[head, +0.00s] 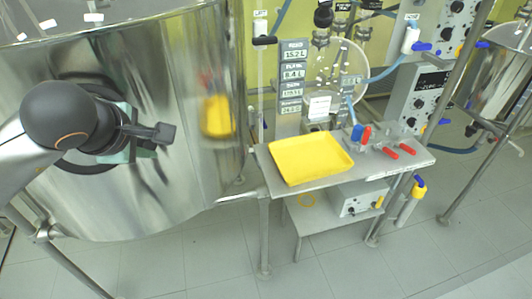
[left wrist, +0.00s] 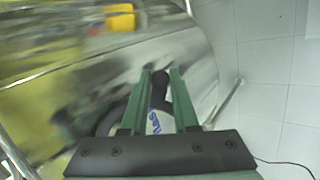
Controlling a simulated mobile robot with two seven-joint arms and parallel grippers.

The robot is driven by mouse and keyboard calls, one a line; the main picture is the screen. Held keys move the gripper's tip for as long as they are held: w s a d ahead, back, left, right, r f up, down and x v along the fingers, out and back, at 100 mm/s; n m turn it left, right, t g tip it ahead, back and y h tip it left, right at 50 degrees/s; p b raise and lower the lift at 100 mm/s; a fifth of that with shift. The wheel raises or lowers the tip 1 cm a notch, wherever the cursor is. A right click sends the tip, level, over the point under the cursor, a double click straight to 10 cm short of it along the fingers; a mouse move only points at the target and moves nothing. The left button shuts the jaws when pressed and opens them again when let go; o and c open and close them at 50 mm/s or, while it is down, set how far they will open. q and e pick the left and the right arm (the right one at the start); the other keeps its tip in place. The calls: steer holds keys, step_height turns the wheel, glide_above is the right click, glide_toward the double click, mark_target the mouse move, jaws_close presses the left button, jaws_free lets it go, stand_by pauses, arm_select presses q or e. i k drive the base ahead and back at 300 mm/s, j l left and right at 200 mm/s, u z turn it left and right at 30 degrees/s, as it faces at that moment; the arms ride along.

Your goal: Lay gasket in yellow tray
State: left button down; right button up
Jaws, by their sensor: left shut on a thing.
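My left gripper (head: 138,145) is in front of the large steel vessel at the left, partly hidden by my dark wrist. In the left wrist view its two green fingers (left wrist: 160,72) stand a little apart. My right gripper is not in view.
The shiny steel vessel (head: 200,100) fills the left and mirrors the tray. The side table (head: 405,162) also carries red- and blue-handled items (head: 365,133) right of the tray. The floor in front is clear.

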mark_target(308, 160)
steer(key=i+l, duration=0.15)
steer(key=l, duration=0.2)
steer(key=i+l, duration=0.15)
steer(key=l, duration=0.2)
steer(key=i+l, duration=0.1)
steer(key=l, duration=0.3)
steer(key=i+l, duration=0.15)
steer(key=l, duration=0.2)
steer(key=i+l, duration=0.15)
steer(key=l, duration=0.2)
steer(key=i+l, duration=0.15)
steer(key=l, duration=0.2)
